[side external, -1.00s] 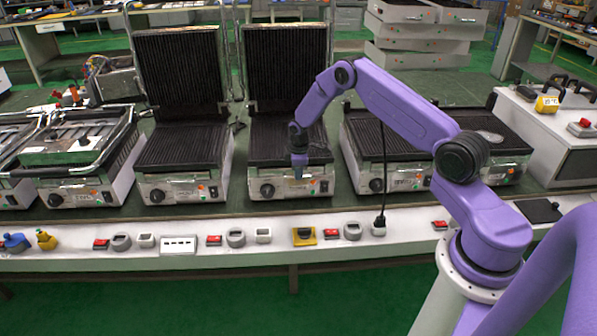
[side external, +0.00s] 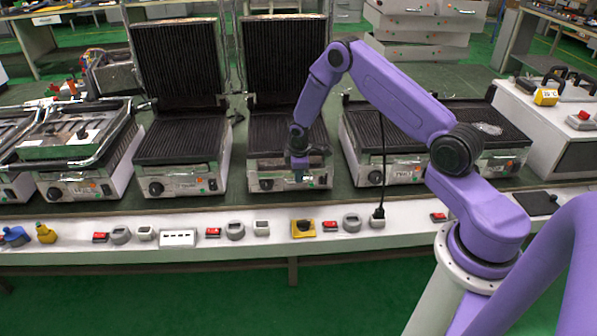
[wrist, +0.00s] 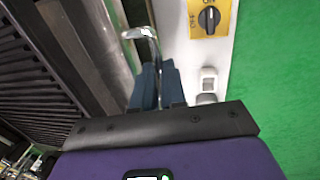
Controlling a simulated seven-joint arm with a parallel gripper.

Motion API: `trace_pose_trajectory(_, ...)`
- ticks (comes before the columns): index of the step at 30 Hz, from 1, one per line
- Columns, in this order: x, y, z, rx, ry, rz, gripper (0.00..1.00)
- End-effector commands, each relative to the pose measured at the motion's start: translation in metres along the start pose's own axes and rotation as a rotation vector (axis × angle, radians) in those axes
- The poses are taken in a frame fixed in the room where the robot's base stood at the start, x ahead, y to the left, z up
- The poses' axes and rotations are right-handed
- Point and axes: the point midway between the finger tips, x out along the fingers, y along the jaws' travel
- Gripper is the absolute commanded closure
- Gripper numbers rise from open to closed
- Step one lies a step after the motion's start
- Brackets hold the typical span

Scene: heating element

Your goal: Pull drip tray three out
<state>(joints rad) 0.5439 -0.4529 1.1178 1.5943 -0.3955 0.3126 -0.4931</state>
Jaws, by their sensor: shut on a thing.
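My gripper (side external: 299,175) is low at the front panel of the right-hand open grill (side external: 287,135), pointing down. In the wrist view its two dark blue fingers (wrist: 157,85) are shut on a bent silver handle (wrist: 140,34) at the grill's front, which I take to be the handle of drip tray three. The handle's end between the fingers is hidden. The tray body cannot be made out in either view, so I cannot tell how far out it is.
Another open grill (side external: 180,140) stands to the left, and a flat black-topped grill (side external: 385,130) to the right. The white bench edge in front carries a yellow switch (side external: 303,228), red switches and grey sockets. A black cable (side external: 382,170) hangs right of my gripper.

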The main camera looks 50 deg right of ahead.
Motion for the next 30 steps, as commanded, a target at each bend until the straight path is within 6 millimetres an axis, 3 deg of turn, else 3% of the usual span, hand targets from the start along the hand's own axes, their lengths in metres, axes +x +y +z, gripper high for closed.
trace_pose_trajectory(4,0.000,0.001,0.000,0.001,0.001,0.000,1.00)
trace_pose_trajectory(5,0.000,0.001,0.000,0.001,0.001,0.000,0.86)
trace_pose_trajectory(6,0.000,0.001,0.000,0.001,0.001,0.000,0.78)
trace_pose_trajectory(19,-0.008,0.001,0.000,0.000,0.001,0.002,0.78)
trace_pose_trajectory(30,-0.067,0.001,-0.001,0.001,0.003,0.003,0.78)
